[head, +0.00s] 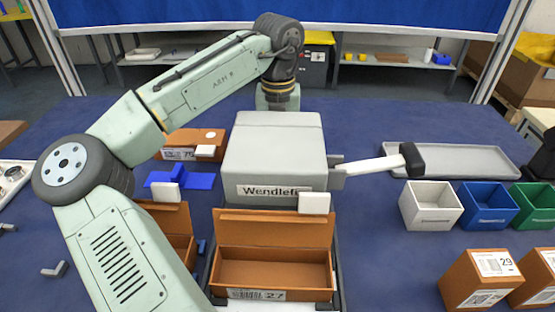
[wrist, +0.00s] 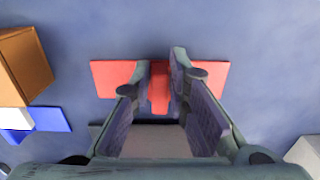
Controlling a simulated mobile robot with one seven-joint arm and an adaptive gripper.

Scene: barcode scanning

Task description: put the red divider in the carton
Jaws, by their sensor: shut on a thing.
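In the wrist view my gripper (wrist: 162,75) is shut on the upright middle rib of the red divider (wrist: 110,78). The divider's flat parts stick out left and right of the fingers, over the blue table. Whether it touches the table I cannot tell. In the head view the gripper and red divider are hidden behind the grey Wendlefit machine (head: 274,150). An open brown carton (head: 273,274) with label 27 stands in front of the machine, its inside looking empty. Another open carton (head: 168,217) is partly hidden by my arm.
A blue divider (head: 192,181) lies near a brown carton (head: 180,153) at the left; it also shows in the wrist view (wrist: 49,118). White, blue and green bins, a grey tray (head: 460,160) and brown boxes (head: 482,280) stand right.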

